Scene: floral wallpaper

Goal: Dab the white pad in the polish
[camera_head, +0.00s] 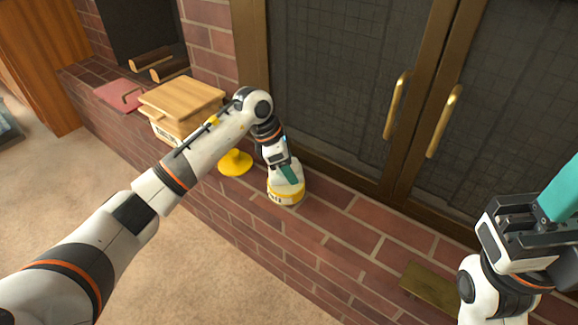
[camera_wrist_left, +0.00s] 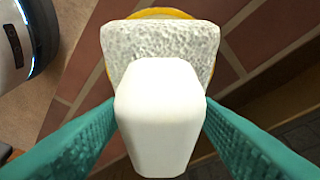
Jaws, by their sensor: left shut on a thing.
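My left gripper (camera_head: 285,172) is shut on the white handle (camera_wrist_left: 160,120) of the pad, its teal fingers on either side in the left wrist view. The speckled white pad (camera_wrist_left: 160,45) extends beyond the handle, over a round tin with a yellow rim (camera_wrist_left: 160,12). In the head view the white tin with a yellow band (camera_head: 286,197) stands on the brick hearth right under this gripper. The polish is hidden; I cannot tell whether the pad touches it. My right gripper (camera_head: 545,222) is at the right edge; its jaw opening cannot be made out.
A yellow knobbed piece (camera_head: 235,162) lies left of the tin. A wooden-topped box (camera_head: 182,100) and a red item (camera_head: 120,96) sit farther left. Glass doors with brass handles (camera_head: 396,105) rise behind. A brass plate (camera_head: 432,288) lies on the bricks at right.

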